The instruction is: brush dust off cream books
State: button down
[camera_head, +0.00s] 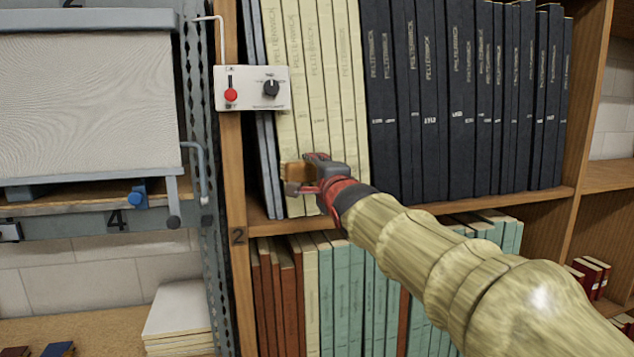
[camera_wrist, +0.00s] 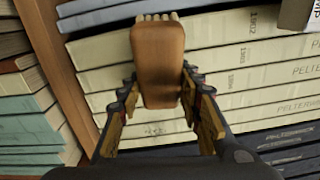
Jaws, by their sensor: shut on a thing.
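The cream books (camera_head: 321,80) stand upright in a row at the left end of the upper shelf. They also show in the wrist view (camera_wrist: 230,80), turned on their side, with dark lettering on the spines. My gripper (camera_head: 305,178) is in front of their lower spines. In the wrist view my gripper (camera_wrist: 156,100) is shut on a brush (camera_wrist: 158,60) with a brown wooden handle. Pale bristles show at its far end, over the spines at the edge of the cream row. I cannot tell whether the bristles touch the books.
Dark blue books (camera_head: 440,100) stand right of the cream ones, and grey books (camera_head: 262,120) to their left.

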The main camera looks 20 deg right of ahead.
jog(key=shift+a+f+b, duration=0.2)
jog(key=shift+a+b, duration=0.25)
jog(key=shift+b, duration=0.85)
jog(key=shift+a+r+b, duration=0.1)
jog(key=shift+a+b, duration=0.05)
jog(key=shift+b, duration=0.2)
jog(key=shift+s, duration=0.15)
jog(key=shift+s+r, duration=0.1)
jog(key=shift+s, duration=2.8)
jog(key=shift+w, duration=0.1)
jog(key=s+b, duration=0.2)
jog(key=s, duration=0.1)
jog(key=shift+b, duration=0.3)
